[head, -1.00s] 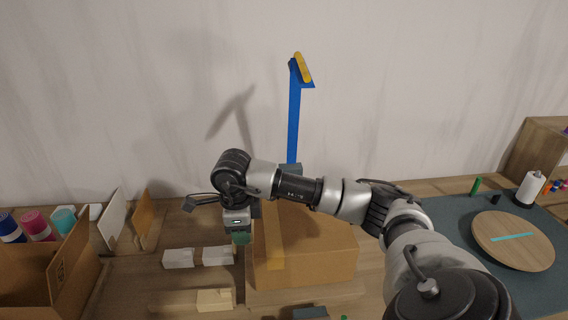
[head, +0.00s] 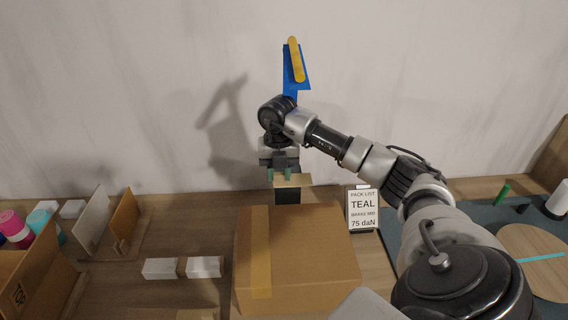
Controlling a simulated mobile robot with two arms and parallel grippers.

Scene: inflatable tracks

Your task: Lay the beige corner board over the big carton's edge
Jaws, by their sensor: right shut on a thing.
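The big carton (head: 318,250) is closed, with a tape strip (head: 260,250) along its left side, and stands on the table in the middle. My right gripper (head: 284,177) is above and behind the carton's far edge. It is shut on the beige corner board (head: 297,181), a small pale piece held roughly level. The board appears apart from the carton. My arm hides part of the blue post. My left gripper is not in view.
Two white pieces (head: 203,267) lie left of the carton. A blue post with a yellow bar (head: 296,60) rises behind it. A pack list sign (head: 362,210) stands at its back right. An open box (head: 30,285) is at the left, a round board (head: 540,255) at the right.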

